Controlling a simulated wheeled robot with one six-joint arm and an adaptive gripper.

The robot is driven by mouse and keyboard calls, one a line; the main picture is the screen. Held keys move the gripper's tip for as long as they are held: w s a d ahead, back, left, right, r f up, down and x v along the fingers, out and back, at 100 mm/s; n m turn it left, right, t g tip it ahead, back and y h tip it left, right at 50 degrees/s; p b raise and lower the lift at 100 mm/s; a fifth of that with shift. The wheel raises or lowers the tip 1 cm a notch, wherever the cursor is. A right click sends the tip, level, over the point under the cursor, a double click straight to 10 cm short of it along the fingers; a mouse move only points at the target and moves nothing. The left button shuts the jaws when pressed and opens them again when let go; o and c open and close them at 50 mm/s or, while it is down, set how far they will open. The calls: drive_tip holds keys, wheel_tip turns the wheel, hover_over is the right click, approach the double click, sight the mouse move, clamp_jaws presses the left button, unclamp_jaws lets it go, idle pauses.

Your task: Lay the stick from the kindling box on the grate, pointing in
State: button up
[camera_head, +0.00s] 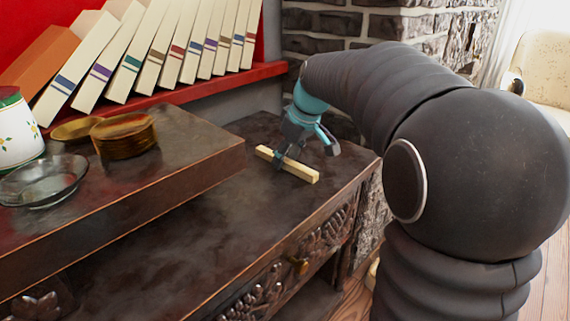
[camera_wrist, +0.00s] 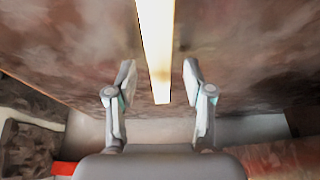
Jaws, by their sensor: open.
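A pale, square-edged wooden stick (camera_head: 303,173) lies on the dark carved cabinet top (camera_head: 225,218). My gripper (camera_head: 306,153) is open at the stick, pointing down, with one finger in front of part of it. In the wrist view the stick (camera_wrist: 157,45) runs from the top edge down to between the two open fingers of my gripper (camera_wrist: 160,75). Gaps show on both sides of the stick there, so it is not clamped. Neither a kindling box nor a grate is in view.
A red shelf (camera_head: 200,93) with leaning books stands behind. Stone wall (camera_head: 330,45) rises at the back.

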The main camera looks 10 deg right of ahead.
drive_tip(key=shift+w+f, duration=0.1)
drive_tip(key=shift+f, duration=0.15)
clamp_jaws()
drive_tip(key=shift+r, duration=0.1)
